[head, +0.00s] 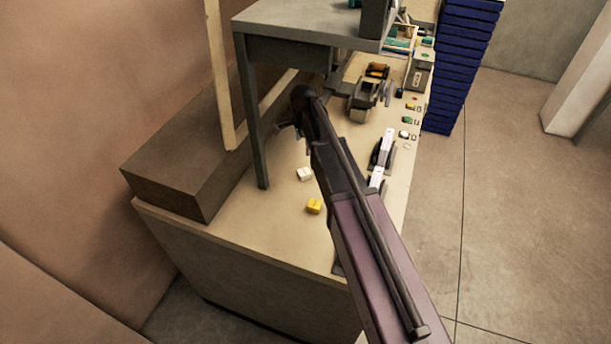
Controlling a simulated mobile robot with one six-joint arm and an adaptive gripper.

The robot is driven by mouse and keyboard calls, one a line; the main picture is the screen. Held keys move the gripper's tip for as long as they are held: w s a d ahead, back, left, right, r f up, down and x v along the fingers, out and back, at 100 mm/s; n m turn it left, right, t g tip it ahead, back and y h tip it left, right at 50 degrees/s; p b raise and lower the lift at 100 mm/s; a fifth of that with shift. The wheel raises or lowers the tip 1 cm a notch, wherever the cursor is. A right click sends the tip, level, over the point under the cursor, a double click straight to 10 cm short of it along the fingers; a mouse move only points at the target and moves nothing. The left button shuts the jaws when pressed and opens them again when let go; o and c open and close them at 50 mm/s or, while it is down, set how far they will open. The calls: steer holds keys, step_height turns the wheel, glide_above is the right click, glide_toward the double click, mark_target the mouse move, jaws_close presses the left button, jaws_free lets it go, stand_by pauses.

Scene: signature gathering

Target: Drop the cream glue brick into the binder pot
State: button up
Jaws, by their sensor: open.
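A small cream block (304,174), which looks like the glue brick, lies on the pale bench top (245,226) in the head view, just left of my arm. My gripper (287,129) is above and beyond it, near the grey shelf, with its fingers partly hidden by my wrist. The gripper looks open, with nothing seen in it, and is apart from the cream block. A dark grey machine (363,100) stands farther back on the bench. I cannot make out the binder pot for certain.
A yellow block (314,206) lies close in front of the cream one. A grey shelf (300,24) with a dark leg overhangs the bench. A brown box (188,165) fills the left side. Blue stacked crates (458,75) stand at right. The bench's front left corner is clear.

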mark_target(304, 171)
steer(key=shift+f+b, duration=3.7)
steer(key=shift+f, duration=0.2)
steer(key=shift+d+f+b, duration=0.1)
steer(key=shift+f+b, duration=2.5)
steer(key=shift+c, duration=0.2)
steer(key=c, duration=1.3)
steer(key=shift+r, duration=0.15)
step_height(304, 171, up, 3)
steer(key=p, duration=0.3)
steer(key=shift+r+p, duration=0.15)
steer(key=shift+p, duration=0.2)
steer(key=s, duration=0.5)
steer(key=s+r+p, duration=0.1)
steer(key=s, duration=0.4)
steer(key=s+a, duration=0.1)
steer(key=s, duration=0.5)
steer(key=shift+r, duration=0.2)
